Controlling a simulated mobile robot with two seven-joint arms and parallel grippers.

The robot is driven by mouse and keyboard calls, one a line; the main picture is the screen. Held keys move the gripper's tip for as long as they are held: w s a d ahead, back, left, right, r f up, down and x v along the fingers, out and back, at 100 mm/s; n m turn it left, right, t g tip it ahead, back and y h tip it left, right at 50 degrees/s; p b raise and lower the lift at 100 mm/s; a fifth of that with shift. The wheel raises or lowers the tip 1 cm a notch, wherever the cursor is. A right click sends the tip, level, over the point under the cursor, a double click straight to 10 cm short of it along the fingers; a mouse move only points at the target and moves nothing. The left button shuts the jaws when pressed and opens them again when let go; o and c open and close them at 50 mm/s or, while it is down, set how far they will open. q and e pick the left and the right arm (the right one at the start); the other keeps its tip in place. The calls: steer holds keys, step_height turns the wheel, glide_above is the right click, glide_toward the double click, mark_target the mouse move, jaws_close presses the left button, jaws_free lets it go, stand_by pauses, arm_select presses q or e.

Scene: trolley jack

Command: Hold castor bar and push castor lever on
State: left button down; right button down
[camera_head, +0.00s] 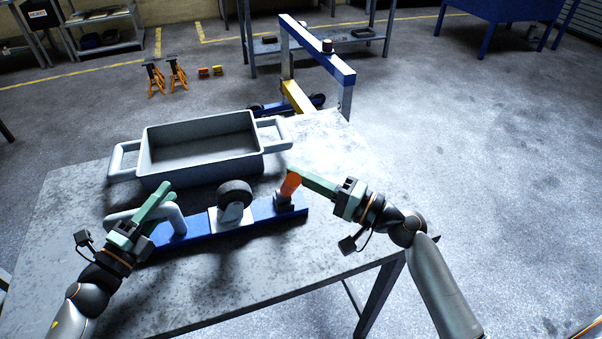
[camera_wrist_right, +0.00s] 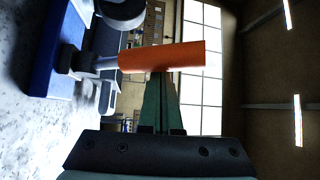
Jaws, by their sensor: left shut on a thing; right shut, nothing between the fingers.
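The blue castor bar (camera_head: 262,211) lies on the table, with a black castor wheel (camera_head: 235,192) on a bracket at its middle and a bent grey handle (camera_head: 172,218) at its left end. My left gripper (camera_head: 160,202) is shut on the grey handle. The orange castor lever (camera_head: 290,184) stands tilted at the bar's right end. It also shows in the right wrist view (camera_wrist_right: 165,56), on a metal stem. My right gripper (camera_head: 296,174) is shut and empty, its fingertips at the orange lever. They appear to touch it or nearly so.
A grey tub (camera_head: 148,159) with side handles stands on the metal table (camera_head: 84,190) behind the bar. A blue and yellow frame (camera_head: 318,50) stands beyond the table. Orange jack stands (camera_head: 154,77) are on the floor at the back left.

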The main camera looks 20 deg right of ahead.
arm_select(q)
steer(key=shift+f, duration=0.3)
steer(key=shift+a, duration=0.1)
steer(key=shift+f, duration=0.1)
arm_select(e)
steer(key=s+d+f, duration=0.2)
steer(key=s+d, duration=0.1)
steer(key=d, duration=0.4)
steer(key=shift+s+d, duration=0.15)
stand_by(0.3)
arm_select(q)
steer(key=c, duration=0.8)
jaws_free()
steer(key=shift+c, duration=0.2)
steer(key=o, duration=0.4)
steer(key=shift+r, duration=0.25)
steer(key=shift+c, duration=0.2)
arm_select(e)
steer(key=shift+r, duration=0.1)
arm_select(q)
steer(key=shift+s, duration=0.1)
